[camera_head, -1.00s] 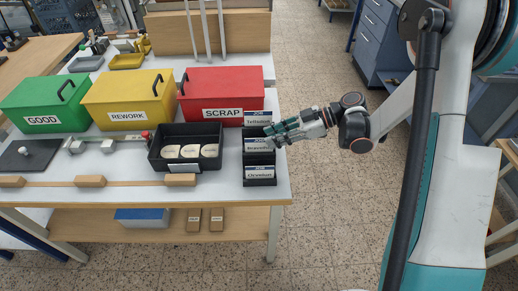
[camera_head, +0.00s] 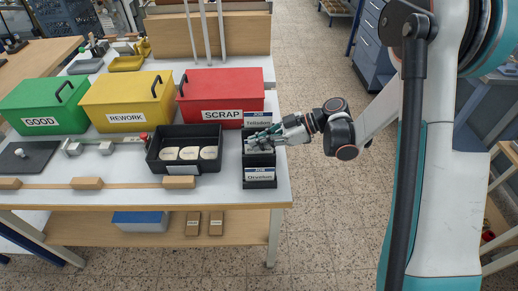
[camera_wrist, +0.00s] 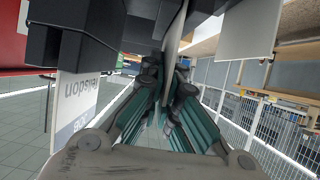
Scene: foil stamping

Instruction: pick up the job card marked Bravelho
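A dark card rack (camera_head: 246,168) stands at the table's right end. Its back card reads like Telsdon (camera_head: 258,118), and its front card like Ocvelon (camera_head: 260,173). My gripper (camera_head: 256,143) is at the middle slot and covers most of the Bravelho card there. In the wrist view, my fingers (camera_wrist: 168,85) lie close together around a thin card seen edge-on (camera_wrist: 177,28), with its face not readable. The Telsdon card (camera_wrist: 78,97) is upside down to the left, and another pale card (camera_wrist: 248,30) is to the right. I cannot tell whether the fingers press on the thin card.
A black tray (camera_head: 153,160) with several round pale pieces sits left of the rack. The red SCRAP bin (camera_head: 220,90) is behind it, with yellow REWORK (camera_head: 125,100) and green GOOD (camera_head: 42,105) bins further left.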

